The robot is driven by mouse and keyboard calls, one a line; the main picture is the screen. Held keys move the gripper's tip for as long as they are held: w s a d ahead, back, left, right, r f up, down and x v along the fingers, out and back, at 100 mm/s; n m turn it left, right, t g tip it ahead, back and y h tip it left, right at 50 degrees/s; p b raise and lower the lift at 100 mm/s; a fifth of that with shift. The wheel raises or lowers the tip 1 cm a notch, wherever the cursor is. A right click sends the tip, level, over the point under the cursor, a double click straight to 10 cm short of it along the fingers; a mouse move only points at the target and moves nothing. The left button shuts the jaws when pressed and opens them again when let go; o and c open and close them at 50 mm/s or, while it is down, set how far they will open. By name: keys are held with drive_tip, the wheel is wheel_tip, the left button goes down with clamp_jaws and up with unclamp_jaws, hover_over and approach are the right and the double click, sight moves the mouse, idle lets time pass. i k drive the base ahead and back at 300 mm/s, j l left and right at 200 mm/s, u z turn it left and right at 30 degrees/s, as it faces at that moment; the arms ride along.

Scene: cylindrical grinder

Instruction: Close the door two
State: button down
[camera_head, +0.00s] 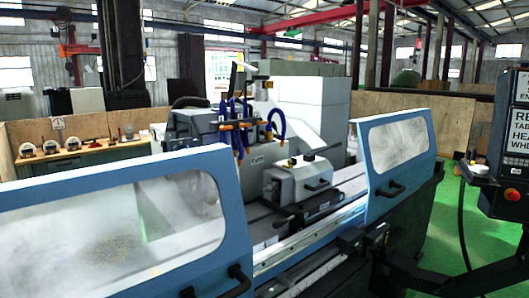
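The grinder has two blue sliding doors with clear windows. The left door (232,205) is large and near, with a black handle at its lower right. The right door (377,172) stands farther right, with a black handle (391,188) low on its left side. A wide gap between the doors leaves the grinder's inside open to view. Which one is door two is not marked. Dark jointed shapes (375,245) lie at the lower right, below the right door. I cannot make out my gripper's fingers among them, and no contact with either handle shows.
In the gap are a grey-white headstock (300,182), blue coolant hoses (239,125) and the machine bed. A black control panel (505,145) stands at the right edge. A wooden bench (80,158) is behind, left.

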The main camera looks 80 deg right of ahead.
sight(404, 154)
drive_tip(key=z, duration=3.7)
